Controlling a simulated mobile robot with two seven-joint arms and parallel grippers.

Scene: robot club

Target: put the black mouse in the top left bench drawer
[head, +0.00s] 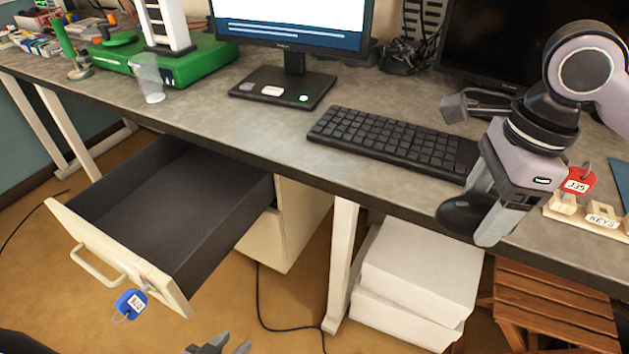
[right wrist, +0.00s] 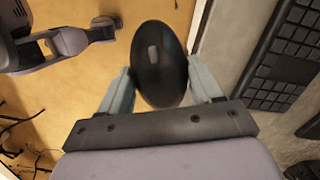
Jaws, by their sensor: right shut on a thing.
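The black mouse (head: 468,214) is held by my right gripper (head: 484,218) just off the front edge of the bench, to the right of the keyboard. In the right wrist view the mouse (right wrist: 160,64) sits between the two fingers of my right gripper (right wrist: 160,85). The top left bench drawer (head: 150,235) is pulled open and its dark inside looks empty. A blue key tag (head: 130,303) hangs at its front. My left gripper (head: 222,347) shows only at the bottom edge of the head view, low over the floor, with its two fingers apart and nothing between them.
On the bench (head: 255,118) are a keyboard (head: 395,140), a monitor (head: 295,25), a clear cup (head: 149,78), a green box (head: 165,60) and a key rack (head: 590,215) with a red tag (head: 575,184). White boxes (head: 415,275) and a wooden stool (head: 553,300) stand below.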

